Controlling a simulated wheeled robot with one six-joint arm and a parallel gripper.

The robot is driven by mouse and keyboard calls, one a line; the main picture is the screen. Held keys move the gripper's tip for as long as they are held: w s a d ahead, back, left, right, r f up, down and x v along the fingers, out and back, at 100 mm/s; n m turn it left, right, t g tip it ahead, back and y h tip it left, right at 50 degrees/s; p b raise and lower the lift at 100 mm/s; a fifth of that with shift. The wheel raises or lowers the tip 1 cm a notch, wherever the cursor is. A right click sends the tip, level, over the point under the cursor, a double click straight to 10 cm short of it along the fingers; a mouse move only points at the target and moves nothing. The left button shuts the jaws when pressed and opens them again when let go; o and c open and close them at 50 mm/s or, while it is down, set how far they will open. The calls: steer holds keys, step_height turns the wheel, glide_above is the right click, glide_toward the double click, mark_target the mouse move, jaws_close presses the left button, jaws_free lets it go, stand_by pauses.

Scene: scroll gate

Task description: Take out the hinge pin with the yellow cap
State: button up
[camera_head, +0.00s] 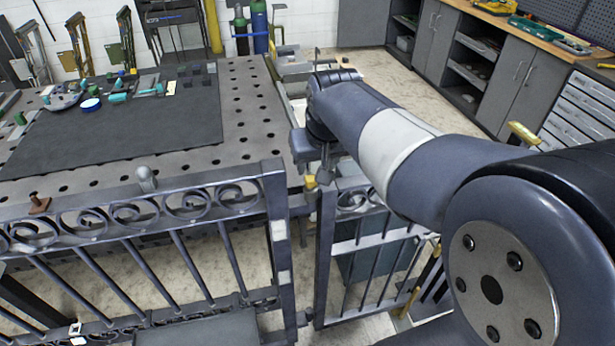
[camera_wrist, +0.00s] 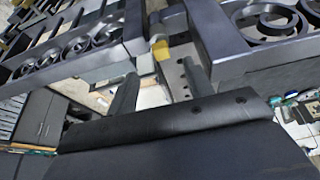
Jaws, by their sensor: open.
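The yellow cap (camera_head: 310,183) of the hinge pin sits at the top of the gap between two dark metal scrollwork gate panels, a left one (camera_head: 130,213) and a right one (camera_head: 360,205). In the wrist view the yellow cap (camera_wrist: 160,50) shows just beyond the fingertips, roughly between them. My gripper (camera_head: 322,174) points down over the hinge, close to the cap. In the wrist view my gripper (camera_wrist: 160,72) has its two fingers apart with nothing held. Contact with the cap cannot be told. The pin below the cap is hidden.
A perforated steel table (camera_head: 245,95) with a dark mat and small parts stands behind the left panel.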

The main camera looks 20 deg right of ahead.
mark_target(311, 179)
steer(key=p+x, duration=0.1)
steer(key=x, duration=0.7)
steer(key=shift+w, duration=0.25)
jaws_close()
stand_by(0.3)
